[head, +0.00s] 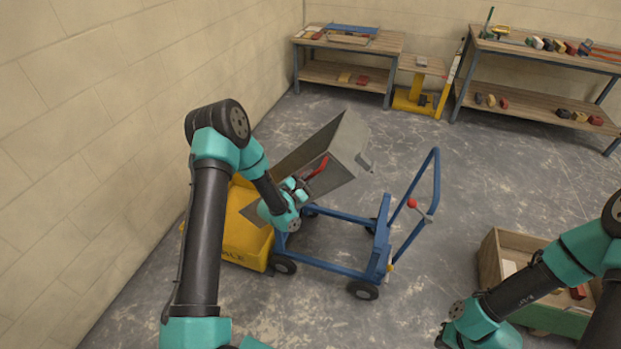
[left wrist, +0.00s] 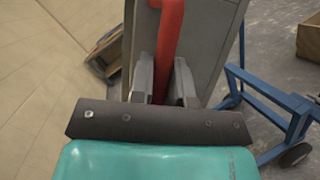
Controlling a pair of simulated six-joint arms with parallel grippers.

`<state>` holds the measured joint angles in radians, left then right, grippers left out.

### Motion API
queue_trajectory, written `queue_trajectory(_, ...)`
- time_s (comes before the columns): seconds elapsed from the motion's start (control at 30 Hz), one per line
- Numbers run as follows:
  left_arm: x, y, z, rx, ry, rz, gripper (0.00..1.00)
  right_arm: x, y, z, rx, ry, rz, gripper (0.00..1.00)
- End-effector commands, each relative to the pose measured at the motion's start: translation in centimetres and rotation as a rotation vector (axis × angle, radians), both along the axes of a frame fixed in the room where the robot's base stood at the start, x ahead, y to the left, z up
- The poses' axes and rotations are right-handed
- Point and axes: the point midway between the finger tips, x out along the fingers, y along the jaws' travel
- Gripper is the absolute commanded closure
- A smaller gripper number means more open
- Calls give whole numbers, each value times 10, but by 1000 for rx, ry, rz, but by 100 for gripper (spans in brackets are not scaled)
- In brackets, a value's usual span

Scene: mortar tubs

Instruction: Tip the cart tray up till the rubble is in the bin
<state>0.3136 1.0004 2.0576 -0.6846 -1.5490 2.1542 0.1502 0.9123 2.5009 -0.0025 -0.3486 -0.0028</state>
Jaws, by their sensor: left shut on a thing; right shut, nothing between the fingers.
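The grey metal cart tray (head: 335,150) is tipped up steeply toward the left on its blue cart frame (head: 330,263). Its low end is over the yellow bin (head: 243,249). My left gripper (head: 303,184) is shut on the tray's red handle (head: 317,168). In the left wrist view, the fingers of my left gripper (left wrist: 163,80) close around the red handle (left wrist: 168,35), with the grey tray (left wrist: 207,40) behind it. No rubble shows; the inside of the tray and most of the bin are hidden. My right gripper (head: 443,342) is at the bottom edge, partly cut off.
A wooden crate (head: 491,262) with several things in it stands at the right, beside my right arm. The cart's blue push bar (head: 437,180) rises right of the tray, with a red knob (head: 412,203). Workbenches (head: 349,45) line the back.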

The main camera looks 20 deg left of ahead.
Motion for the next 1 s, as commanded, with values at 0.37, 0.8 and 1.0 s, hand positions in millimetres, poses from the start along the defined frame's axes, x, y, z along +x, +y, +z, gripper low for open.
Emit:
queue_trajectory(0.37, 0, 0, 0, 1, 0, 0, 59, 0, 0, 0, 0, 0, 0, 100)
queue_trajectory(0.8, -10, 4, -3, 0, 2, 2, 59, 0, 0, 0, 0, 0, 0, 100)
queue_trajectory(1.0, -37, 14, -8, 0, 3, 2, 59, 0, 0, 0, 0, 0, 0, 100)
